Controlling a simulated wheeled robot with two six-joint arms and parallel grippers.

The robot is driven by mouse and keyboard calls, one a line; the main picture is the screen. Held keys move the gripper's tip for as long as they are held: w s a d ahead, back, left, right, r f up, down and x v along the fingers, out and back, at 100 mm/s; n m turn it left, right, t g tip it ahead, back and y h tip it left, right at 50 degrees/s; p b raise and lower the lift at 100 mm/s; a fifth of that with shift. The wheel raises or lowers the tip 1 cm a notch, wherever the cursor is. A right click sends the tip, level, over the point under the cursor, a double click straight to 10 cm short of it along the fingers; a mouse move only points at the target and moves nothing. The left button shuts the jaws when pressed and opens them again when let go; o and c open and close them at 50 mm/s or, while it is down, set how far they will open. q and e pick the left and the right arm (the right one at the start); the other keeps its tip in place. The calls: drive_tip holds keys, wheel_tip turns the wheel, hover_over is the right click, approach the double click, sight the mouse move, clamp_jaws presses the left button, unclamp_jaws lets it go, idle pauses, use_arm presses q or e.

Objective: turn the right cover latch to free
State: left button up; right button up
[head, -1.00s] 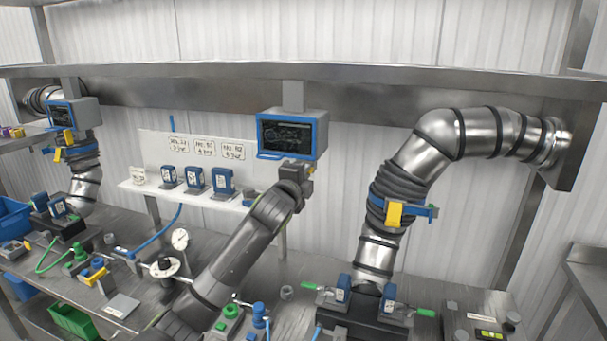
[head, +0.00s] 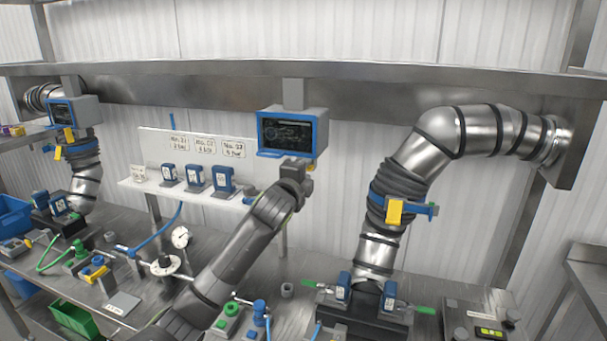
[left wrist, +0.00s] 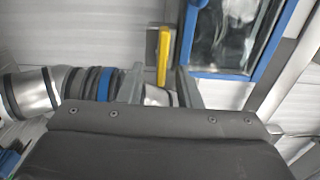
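My left gripper (head: 304,178) is raised at the lower edge of the blue-framed screen (head: 286,133). In the left wrist view its two grey fingers (left wrist: 162,90) stand apart, and a yellow bar (left wrist: 164,54) shows between or beyond them. The right duct (head: 378,253) carries a blue clamp with a yellow lever (head: 395,211). At its foot is a black base (head: 360,318) with two blue blocks, the right one (head: 389,296) beside a green tab (head: 425,310). I cannot tell which part is the right cover latch. My right gripper is out of view.
A steel shelf edge (head: 180,70) runs across above. Several blue units stand on a white ledge (head: 190,193) behind the arm. A dial gauge (head: 180,237), valves and a green box (head: 231,309) crowd the bench. A panel (head: 475,330) lies at the right.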

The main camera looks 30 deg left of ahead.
use_arm(q)
drive_tip(key=b+v, duration=0.6)
drive_tip(key=v, duration=1.1)
drive_tip(key=shift+s+d, duration=0.15)
drive_tip(key=shift+s, duration=0.05)
